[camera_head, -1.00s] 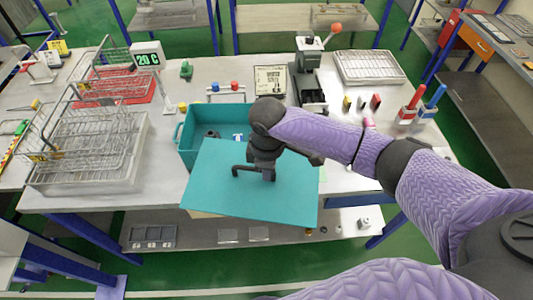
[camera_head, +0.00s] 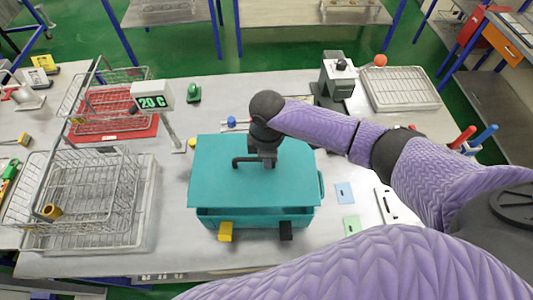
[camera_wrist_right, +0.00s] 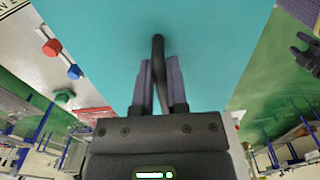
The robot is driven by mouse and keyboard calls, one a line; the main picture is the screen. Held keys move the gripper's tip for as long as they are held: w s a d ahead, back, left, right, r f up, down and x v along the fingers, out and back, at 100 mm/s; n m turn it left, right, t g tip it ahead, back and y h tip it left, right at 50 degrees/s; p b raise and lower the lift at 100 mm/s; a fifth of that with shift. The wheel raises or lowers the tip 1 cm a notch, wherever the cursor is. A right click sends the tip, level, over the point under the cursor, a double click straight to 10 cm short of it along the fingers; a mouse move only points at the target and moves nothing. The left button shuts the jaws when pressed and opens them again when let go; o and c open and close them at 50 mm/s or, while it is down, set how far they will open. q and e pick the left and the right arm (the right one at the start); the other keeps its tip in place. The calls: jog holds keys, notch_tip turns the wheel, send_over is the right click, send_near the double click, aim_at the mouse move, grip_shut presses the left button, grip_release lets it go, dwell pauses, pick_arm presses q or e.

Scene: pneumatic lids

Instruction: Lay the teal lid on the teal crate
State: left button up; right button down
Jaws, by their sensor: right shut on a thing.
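The teal lid (camera_head: 225,175) is a flat panel with a dark bar handle (camera_wrist_right: 158,60). My right gripper (camera_head: 262,160) is shut on that handle, with its fingers on either side of the bar in the wrist view (camera_wrist_right: 158,85). The lid is over the teal crate (camera_head: 255,218) and hides most of it. The crate's front wall and right handle show. A darker strip shows between the lid's front edge and the crate's front rim; I cannot tell whether they touch. A dark gripper (camera_wrist_right: 306,52), apparently my left, shows at the wrist view's right edge, its jaws unclear.
A yellow block (camera_head: 225,232) and a black block (camera_head: 286,231) are at the crate's front. Wire baskets (camera_head: 90,190) stand at left, with a display reading 20 C (camera_head: 152,96) behind. Blue and green cards (camera_head: 345,193) lie at right. A metal tray (camera_head: 398,90) is at back right.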

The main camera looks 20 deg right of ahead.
aim_at(267, 171)
jog(key=shift+f, duration=0.25)
notch_tip(267, 171, down, 6)
jog(key=b, duration=0.4)
jog(key=shift+r+p, duration=0.1)
jog(key=shift+p, duration=0.35)
dwell(0.7)
jog(key=shift+f, duration=0.35)
dwell(0.3)
jog(key=c, duration=0.6)
grip_release()
jog(key=shift+r, duration=0.15)
